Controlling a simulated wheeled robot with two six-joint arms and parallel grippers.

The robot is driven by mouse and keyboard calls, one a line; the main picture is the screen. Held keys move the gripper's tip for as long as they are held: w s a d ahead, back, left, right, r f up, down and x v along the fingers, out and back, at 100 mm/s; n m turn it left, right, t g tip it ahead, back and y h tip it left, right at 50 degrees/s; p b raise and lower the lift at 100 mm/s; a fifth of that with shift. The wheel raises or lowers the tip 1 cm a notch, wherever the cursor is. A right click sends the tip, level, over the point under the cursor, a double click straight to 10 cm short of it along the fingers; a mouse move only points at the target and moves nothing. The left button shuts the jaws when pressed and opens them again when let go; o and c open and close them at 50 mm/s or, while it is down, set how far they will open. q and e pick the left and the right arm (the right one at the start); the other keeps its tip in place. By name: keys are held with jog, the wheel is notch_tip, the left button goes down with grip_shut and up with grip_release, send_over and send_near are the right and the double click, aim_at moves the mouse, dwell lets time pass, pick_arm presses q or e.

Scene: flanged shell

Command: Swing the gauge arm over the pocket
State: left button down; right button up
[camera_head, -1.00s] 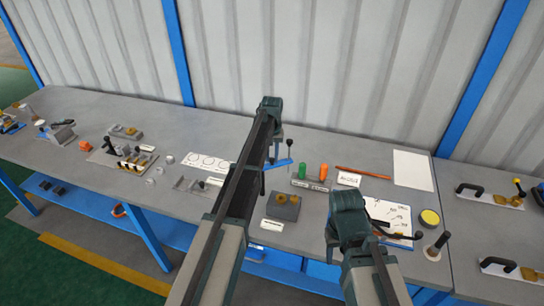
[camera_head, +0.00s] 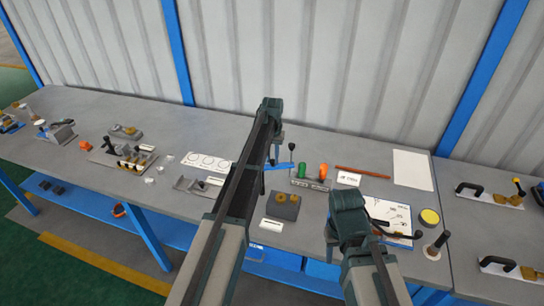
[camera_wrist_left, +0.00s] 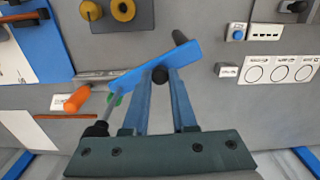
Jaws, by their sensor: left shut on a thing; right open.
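The gauge arm is a blue bar with a black knob, seen in the head view (camera_head: 282,166) and crossing the left wrist view (camera_wrist_left: 128,79). My left gripper (camera_wrist_left: 160,80) is shut on the knob; in the head view (camera_head: 273,158) its arm hides part of the bar. A thin rod with a black end hangs at one end of the bar, and a dark post stands at the other. A dark grey block (camera_head: 283,213) with two brass rounds lies in front of the bar, also in the wrist view (camera_wrist_left: 143,20). The bar is apart from it. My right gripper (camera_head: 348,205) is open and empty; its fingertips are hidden.
Green and orange handles (camera_head: 324,170) stand in a rack right of the bar. A blue-edged sheet (camera_head: 390,212), yellow round tin (camera_head: 429,217) and white paper (camera_head: 412,169) lie further right. A card with circles (camera_head: 207,162) and metal fixtures are left.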

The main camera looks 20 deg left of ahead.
pick_arm(q)
jog(key=s+m, duration=0.1)
jog(key=m, duration=0.1)
jog(key=s+m, duration=0.1)
jog(key=m, duration=0.2)
jog(key=shift+s+d+m, duration=0.15)
jog(key=shift+m, duration=0.15)
jog(key=m, duration=0.1)
jog(key=s+m, duration=0.1)
jog(key=m, duration=0.1)
jog(key=s+m, duration=0.1)
jog(key=m, duration=0.1)
jog(key=shift+a, duration=0.35)
jog(key=shift+m, duration=0.4)
jog(key=c, duration=0.7)
grip_release()
jog(key=shift+r, duration=0.1)
notch_tip(320, 180, up, 14)
jog(key=p, duration=1.4)
jog(key=shift+f, duration=0.2)
